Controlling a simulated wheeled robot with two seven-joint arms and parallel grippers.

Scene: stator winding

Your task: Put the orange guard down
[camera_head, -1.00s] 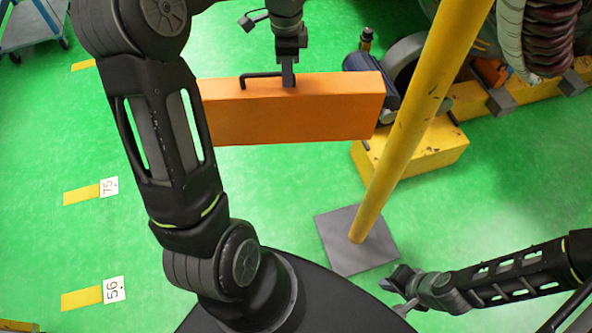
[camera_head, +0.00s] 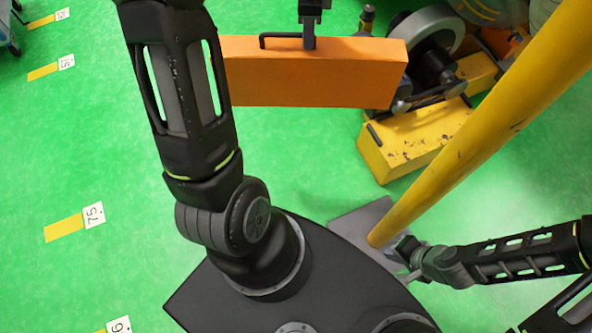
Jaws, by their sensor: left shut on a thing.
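The orange guard (camera_head: 310,78) is a long box-shaped cover with a black bar handle (camera_head: 283,37) on its top. It hangs upright above the green floor in the upper middle of the head view. My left gripper (camera_head: 309,42) is shut on the handle near its right end. My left arm covers the guard's left end. My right gripper (camera_head: 408,262) is at the lower right, in front of the foot of the yellow post, with nothing seen in it. Whether its fingers are apart is too small to tell.
A yellow post (camera_head: 470,135) on a grey base plate (camera_head: 350,222) stands at the right. A yellow machine base (camera_head: 410,143) with a motor and wheel (camera_head: 430,50) lies just right of the guard. Floor markers (camera_head: 65,228) lie at the left, where the green floor is clear.

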